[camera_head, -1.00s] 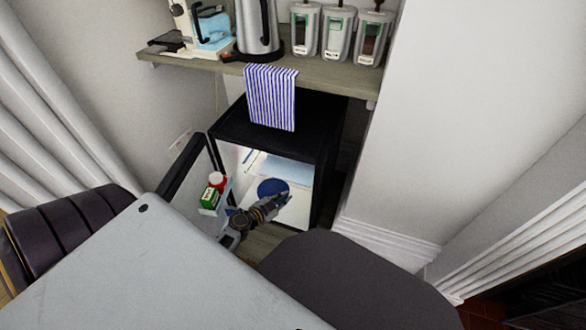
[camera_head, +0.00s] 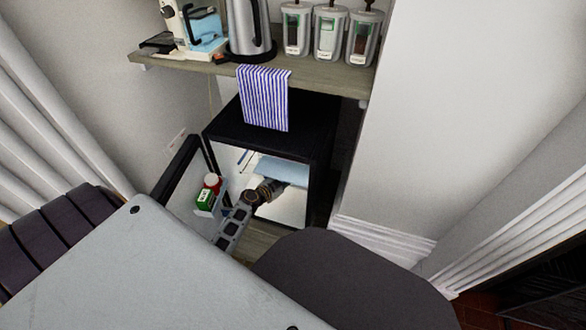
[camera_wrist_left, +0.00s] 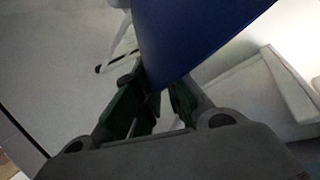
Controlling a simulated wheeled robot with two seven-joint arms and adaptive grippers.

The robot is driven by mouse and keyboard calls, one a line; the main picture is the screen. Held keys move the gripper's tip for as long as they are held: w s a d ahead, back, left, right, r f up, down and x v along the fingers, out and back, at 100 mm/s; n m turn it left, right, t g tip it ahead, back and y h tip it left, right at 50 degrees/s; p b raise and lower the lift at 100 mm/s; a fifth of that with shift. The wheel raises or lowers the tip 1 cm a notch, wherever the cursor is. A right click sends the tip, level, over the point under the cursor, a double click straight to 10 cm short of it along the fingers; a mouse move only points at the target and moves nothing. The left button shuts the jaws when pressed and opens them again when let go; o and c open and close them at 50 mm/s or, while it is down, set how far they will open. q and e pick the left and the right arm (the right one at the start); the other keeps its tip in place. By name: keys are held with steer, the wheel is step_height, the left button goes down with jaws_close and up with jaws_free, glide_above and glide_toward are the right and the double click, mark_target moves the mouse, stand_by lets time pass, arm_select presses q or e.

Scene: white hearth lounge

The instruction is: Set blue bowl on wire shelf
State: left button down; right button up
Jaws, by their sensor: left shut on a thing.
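The blue bowl (camera_wrist_left: 200,35) fills the top middle of the left wrist view, its rim tilted. My left gripper (camera_wrist_left: 157,100) is shut on its edge. In the head view my left arm reaches through the open front of a small black fridge (camera_head: 265,128), with the left gripper (camera_head: 275,187) inside; the bowl is hidden there. A pale blue flat surface (camera_head: 283,170) lies deeper inside. I cannot make out wire bars on it, so cannot tell if it is the wire shelf. My right gripper is not in view.
The fridge door (camera_head: 178,172) stands open at left, holding a green box (camera_head: 204,200) and a red-capped container (camera_head: 211,181). A striped towel (camera_head: 264,97) hangs above. A wooden shelf (camera_head: 315,80) carries a kettle (camera_head: 248,30) and canisters (camera_head: 328,32). A dark rounded seat (camera_head: 345,280) is near.

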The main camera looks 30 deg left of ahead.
arm_select(q)
steer(key=shift+w+a, duration=0.2)
steer(key=shift+w, duration=0.65)
steer(key=shift+w+a, duration=0.2)
steer(key=shift+w, duration=0.6)
steer(key=shift+w+a, duration=0.25)
steer(key=shift+w, duration=0.7)
steer(key=shift+w+a, duration=0.25)
steer(key=shift+w, duration=0.7)
steer(key=shift+f+b, duration=0.3)
steer(key=shift+b, duration=0.05)
steer(key=c, duration=1.5)
jaws_free()
